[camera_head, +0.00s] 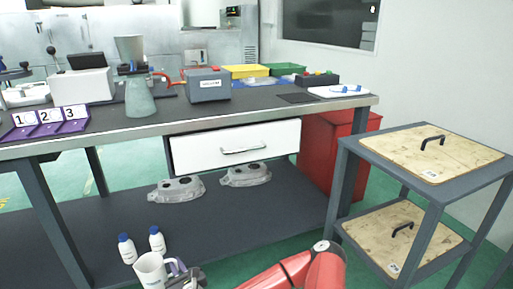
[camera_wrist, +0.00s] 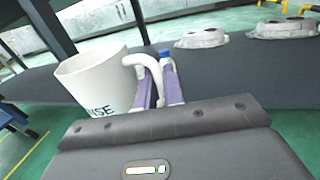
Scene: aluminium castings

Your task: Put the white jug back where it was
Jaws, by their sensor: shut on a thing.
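The white jug (camera_head: 151,270) shows at the bottom of the head view, upright or nearly so. My gripper (camera_head: 180,274) is at its right side, shut on its handle. In the wrist view the jug (camera_wrist: 97,80) is large and a little tilted, with dark lettering partly in sight. Its handle (camera_wrist: 152,78) sits between the purple fingers of my gripper (camera_wrist: 158,88). The jug is in front of the bench's dark lower shelf (camera_head: 240,225); I cannot tell whether its base touches anything.
Two white bottles with blue caps (camera_head: 127,249) (camera_head: 157,239) stand on the lower shelf just behind the jug. Two grey castings (camera_head: 176,190) (camera_head: 246,174) lie farther back. A bench leg (camera_head: 52,220) rises at left. The shelf's right part is clear.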

